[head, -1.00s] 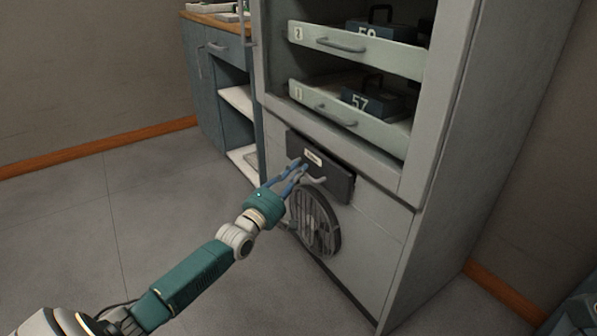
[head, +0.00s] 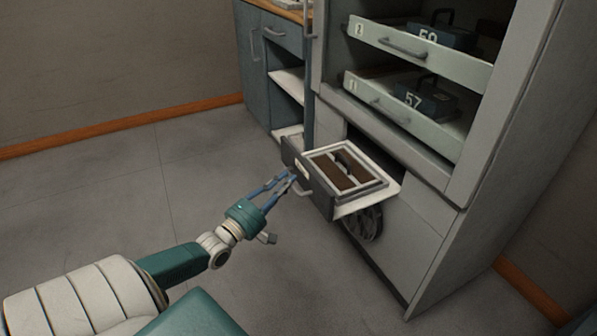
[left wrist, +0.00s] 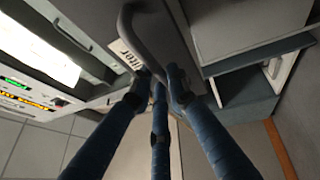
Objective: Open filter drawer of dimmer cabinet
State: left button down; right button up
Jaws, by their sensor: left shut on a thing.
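The filter drawer (head: 322,192) of the tall grey dimmer cabinet (head: 408,218) stands pulled out, with its dark front away from the cabinet face. A framed brown filter (head: 343,170) lies inside it. My left gripper (head: 287,180) is shut on the drawer's handle (head: 303,190) in the head view. In the left wrist view, the blue fingers (left wrist: 158,85) close around the grey handle (left wrist: 150,35), next to a label partly reading "filter" (left wrist: 128,56). My right gripper is in neither view.
Above, two pale shelf drawers hold numbered dark modules, one marked 57 (head: 425,98). A round fan grille (head: 364,222) sits below the filter drawer, partly hidden by it. A blue-grey side cabinet (head: 266,75) stands behind to the left. The floor (head: 120,190) at left is clear.

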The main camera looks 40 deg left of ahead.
pick_arm(q)
jog(key=shift+s+a+f, duration=0.1)
jog(key=shift+s+a, duration=0.1)
jog(key=shift+s, duration=0.5)
jog(key=c, duration=1.6)
grip_release()
jog(key=shift+c, duration=0.2)
jog(key=s+f, duration=0.2)
jog(key=s, duration=0.9)
jog(key=shift+s, duration=0.4)
